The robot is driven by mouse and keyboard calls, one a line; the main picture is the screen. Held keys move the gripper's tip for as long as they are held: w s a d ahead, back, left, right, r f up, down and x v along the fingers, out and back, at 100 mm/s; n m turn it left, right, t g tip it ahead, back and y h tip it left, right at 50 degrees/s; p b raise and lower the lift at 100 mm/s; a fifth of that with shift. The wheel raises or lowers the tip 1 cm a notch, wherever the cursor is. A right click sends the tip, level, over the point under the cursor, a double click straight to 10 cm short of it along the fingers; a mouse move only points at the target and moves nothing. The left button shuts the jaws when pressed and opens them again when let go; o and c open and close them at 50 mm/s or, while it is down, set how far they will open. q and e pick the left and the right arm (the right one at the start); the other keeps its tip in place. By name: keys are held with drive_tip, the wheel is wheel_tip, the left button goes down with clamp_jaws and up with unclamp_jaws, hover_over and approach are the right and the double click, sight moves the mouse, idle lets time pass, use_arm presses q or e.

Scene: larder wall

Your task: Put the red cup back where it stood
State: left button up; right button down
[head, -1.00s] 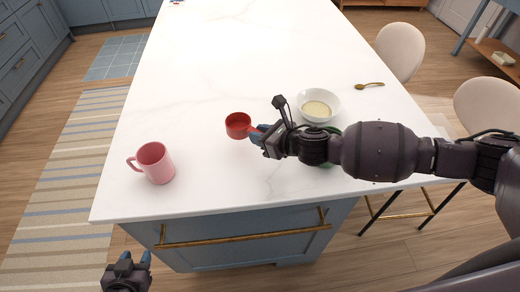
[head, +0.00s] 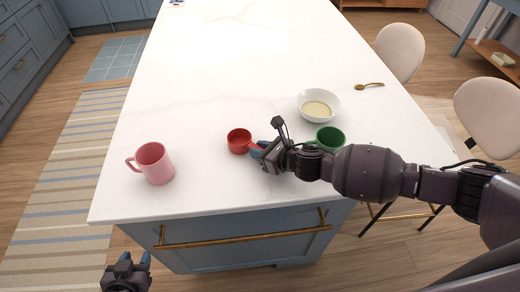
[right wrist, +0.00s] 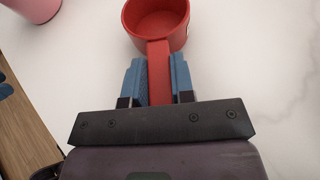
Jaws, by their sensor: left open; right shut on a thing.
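The red cup (head: 239,141) is a small measuring-type cup with a straight handle, over the white counter left of the bowl. My right gripper (head: 260,149) is shut on its handle. In the right wrist view the red cup (right wrist: 157,22) is upright, its handle between the two blue fingers (right wrist: 158,82). I cannot tell whether its base touches the counter. My left gripper (head: 127,262) is open and empty, low at the left, in front of the counter's front edge.
A pink mug (head: 154,163) stands at the counter's front left. A green cup (head: 329,138) stands just behind my right arm, with a white bowl (head: 318,105) beyond it and a brass spoon (head: 370,86) to the right.

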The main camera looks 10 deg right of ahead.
drive_tip(key=c, duration=1)
unclamp_jaws()
drive_tip(key=shift+r, duration=0.15)
drive_tip(key=v, duration=1.2)
